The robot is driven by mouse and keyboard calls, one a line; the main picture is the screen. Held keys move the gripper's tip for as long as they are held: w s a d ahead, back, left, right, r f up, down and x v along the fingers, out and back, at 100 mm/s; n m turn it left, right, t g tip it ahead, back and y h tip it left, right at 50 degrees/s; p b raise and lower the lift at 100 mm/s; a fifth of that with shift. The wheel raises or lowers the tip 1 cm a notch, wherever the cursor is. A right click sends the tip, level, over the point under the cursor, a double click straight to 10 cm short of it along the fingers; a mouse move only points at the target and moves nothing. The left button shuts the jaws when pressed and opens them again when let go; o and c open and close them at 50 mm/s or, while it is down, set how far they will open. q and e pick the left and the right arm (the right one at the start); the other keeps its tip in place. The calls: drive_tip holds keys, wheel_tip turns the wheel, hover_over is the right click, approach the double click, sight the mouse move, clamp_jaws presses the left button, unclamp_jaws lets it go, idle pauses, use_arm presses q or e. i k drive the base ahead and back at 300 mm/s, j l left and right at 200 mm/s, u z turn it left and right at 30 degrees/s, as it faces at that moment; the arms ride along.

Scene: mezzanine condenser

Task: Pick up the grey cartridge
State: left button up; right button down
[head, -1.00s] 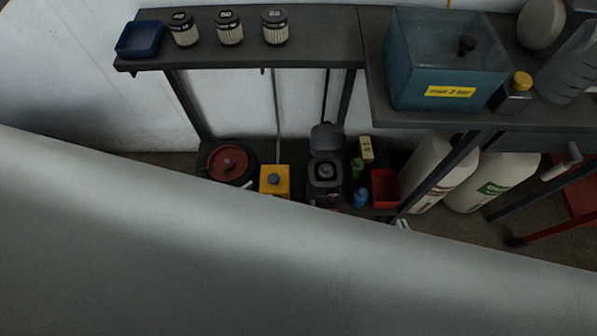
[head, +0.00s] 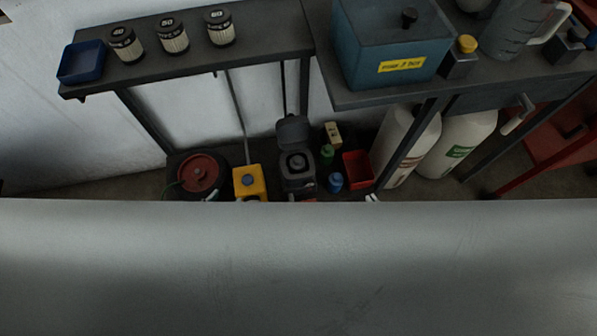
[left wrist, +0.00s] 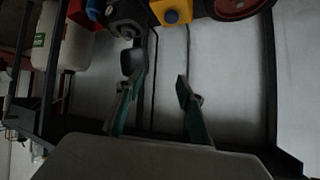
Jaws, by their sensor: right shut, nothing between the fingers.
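Three pleated filter cartridges with dark caps stand upright in a row on the upper shelf in the head view: the left one (head: 126,45), the middle one (head: 173,35) and the right one (head: 220,27). Their pleats look pale grey to cream, and I cannot tell which is the grey cartridge. My left gripper (left wrist: 158,84) shows in the left wrist view with its two teal-padded fingers apart and nothing between them. No gripper shows in the head view, where a broad grey surface fills the lower part. My right gripper is not in view.
A blue tray (head: 82,62) sits at the shelf's left end. A blue tank (head: 390,45) stands to the right. Below are a red-lidded round pot (head: 203,172), a yellow box (head: 249,183), a grey open-lidded device (head: 296,165) and a red bin (head: 357,169).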

sight(297, 163)
drive_tip(key=l+u, duration=0.45)
drive_tip(key=l, duration=1.05)
